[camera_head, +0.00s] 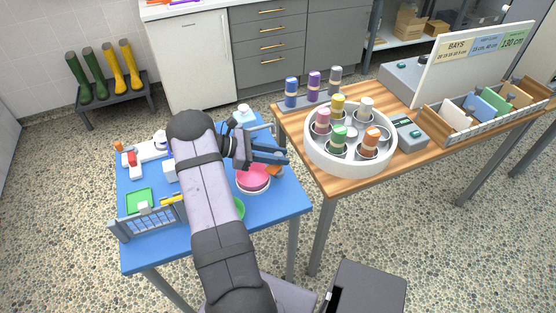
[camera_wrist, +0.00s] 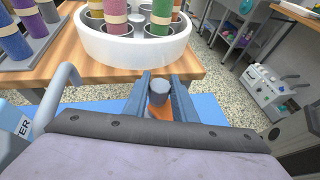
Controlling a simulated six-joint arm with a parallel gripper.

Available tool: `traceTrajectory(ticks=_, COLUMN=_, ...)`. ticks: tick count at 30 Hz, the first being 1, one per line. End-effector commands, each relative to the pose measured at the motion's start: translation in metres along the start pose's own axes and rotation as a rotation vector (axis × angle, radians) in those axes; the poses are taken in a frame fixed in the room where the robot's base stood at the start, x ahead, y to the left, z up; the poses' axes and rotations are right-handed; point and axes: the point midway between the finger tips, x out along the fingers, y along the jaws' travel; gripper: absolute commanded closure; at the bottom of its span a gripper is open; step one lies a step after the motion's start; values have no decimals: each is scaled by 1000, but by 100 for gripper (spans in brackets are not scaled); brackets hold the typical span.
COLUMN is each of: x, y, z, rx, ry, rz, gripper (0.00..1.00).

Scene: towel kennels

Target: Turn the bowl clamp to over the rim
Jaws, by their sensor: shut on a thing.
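The pink bowl (camera_head: 253,178) sits in a white round base near the right part of the blue table. The clamp, an orange piece (camera_head: 275,170), shows at the bowl's right edge, just below my gripper (camera_head: 284,158). In the wrist view my gripper (camera_wrist: 162,92) has its two blue-grey fingers on either side of the clamp's grey round knob (camera_wrist: 160,90), with orange below it. The gripper is shut on the clamp. The fingers hide part of the clamp, and I cannot tell its exact angle to the rim. The bowl is not visible in the wrist view.
The blue table (camera_head: 270,215) also holds a green tray (camera_head: 139,201), a grey wire rack (camera_head: 150,222) and a grey rail (camera_wrist: 62,85). A wooden table (camera_head: 335,180) with a white carousel (camera_head: 350,165) of coloured rolls stands close on the right.

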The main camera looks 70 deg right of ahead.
Motion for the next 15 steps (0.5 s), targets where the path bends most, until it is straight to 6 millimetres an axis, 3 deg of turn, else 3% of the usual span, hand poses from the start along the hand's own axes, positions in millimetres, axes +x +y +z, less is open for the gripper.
traceTrajectory(ticks=11, x=0, y=0, z=2, rx=11, ry=0, rz=-25, gripper=98)
traceTrajectory(ticks=12, x=-1, y=0, z=2, rx=11, ry=0, rz=-24, gripper=73)
traceTrajectory(ticks=14, x=-1, y=0, z=2, rx=11, ry=1, rz=-24, gripper=59)
traceTrajectory(ticks=15, x=-1, y=0, z=2, rx=10, ry=1, rz=-24, gripper=57)
